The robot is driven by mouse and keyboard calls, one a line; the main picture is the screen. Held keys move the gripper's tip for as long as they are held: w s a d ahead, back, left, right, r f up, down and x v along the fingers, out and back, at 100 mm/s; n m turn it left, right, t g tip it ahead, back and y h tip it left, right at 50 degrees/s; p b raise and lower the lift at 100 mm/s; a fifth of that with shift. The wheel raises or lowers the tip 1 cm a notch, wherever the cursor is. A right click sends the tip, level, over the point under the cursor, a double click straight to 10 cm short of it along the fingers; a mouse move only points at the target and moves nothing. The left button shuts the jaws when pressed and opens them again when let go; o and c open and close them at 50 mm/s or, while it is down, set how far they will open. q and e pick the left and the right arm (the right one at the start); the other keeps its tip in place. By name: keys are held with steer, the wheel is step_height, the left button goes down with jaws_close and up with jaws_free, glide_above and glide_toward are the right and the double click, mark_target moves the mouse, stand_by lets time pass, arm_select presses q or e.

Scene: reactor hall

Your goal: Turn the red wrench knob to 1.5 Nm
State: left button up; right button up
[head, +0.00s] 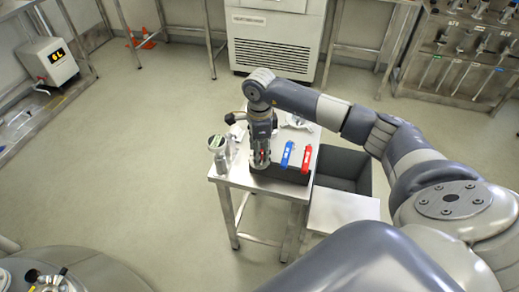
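A red wrench handle (306,159) lies toward the right end of a dark block (279,174) on a small steel table (226,180). A blue wrench handle (287,153) is just left of it. Their scales and knobs are too small to read. My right gripper (261,162) points down over the left part of the block, left of both handles. Its fingers are too small and too dark to tell whether they are open or shut, or whether they touch anything. My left gripper is not in view.
A round gauge-like device (217,143) stands at the table's left edge. A pale object (299,122) lies at the back of the table. A dark open bin (343,168) is right of the table. Racked tools (459,48) hang at the upper right. The floor left is clear.

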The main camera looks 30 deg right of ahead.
steer(key=c, duration=0.8)
steer(key=shift+m, duration=0.3)
steer(key=m+b, duration=0.2)
steer(key=m, duration=0.2)
steer(key=shift+m, duration=0.3)
steer(key=m, duration=0.3)
steer(key=shift+b, duration=0.3)
steer(key=shift+m, duration=1.7)
steer(key=o, duration=1.1)
